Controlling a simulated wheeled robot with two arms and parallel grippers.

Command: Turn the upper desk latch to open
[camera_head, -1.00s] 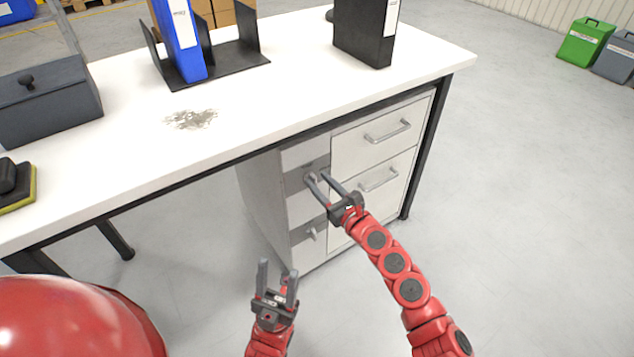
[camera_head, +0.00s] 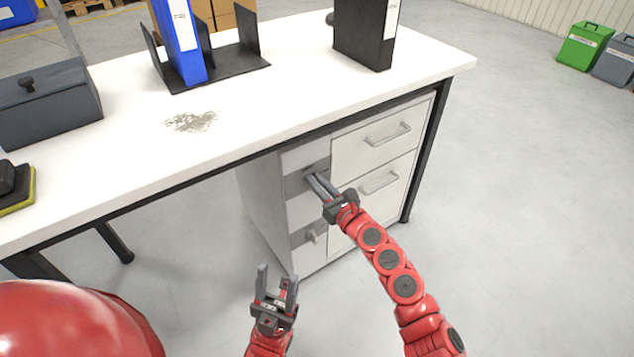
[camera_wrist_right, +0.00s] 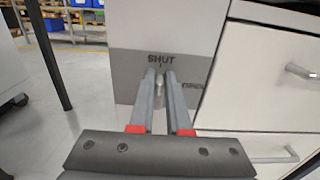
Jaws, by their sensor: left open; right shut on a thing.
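The upper desk latch sits on a grey plate (camera_head: 306,178) on the desk's cabinet. In the right wrist view the plate (camera_wrist_right: 128,68) reads "SHUT" above the latch (camera_wrist_right: 161,97) and a partly hidden "OPEN" to its right. The latch handle stands upright between the fingers, under "SHUT". My right gripper (camera_head: 313,180) is shut on the upper latch; it also shows in the right wrist view (camera_wrist_right: 161,80). The lower latch (camera_head: 312,236) is on a second grey plate below. My left gripper (camera_head: 276,284) is open and empty, low in front of the cabinet.
The white desk top (camera_head: 290,90) overhangs the cabinet. Drawers with bar handles (camera_head: 387,134) are right of the latches. A blue binder (camera_head: 180,40), a black binder (camera_head: 364,35) and a grey box (camera_head: 48,100) stand on top.

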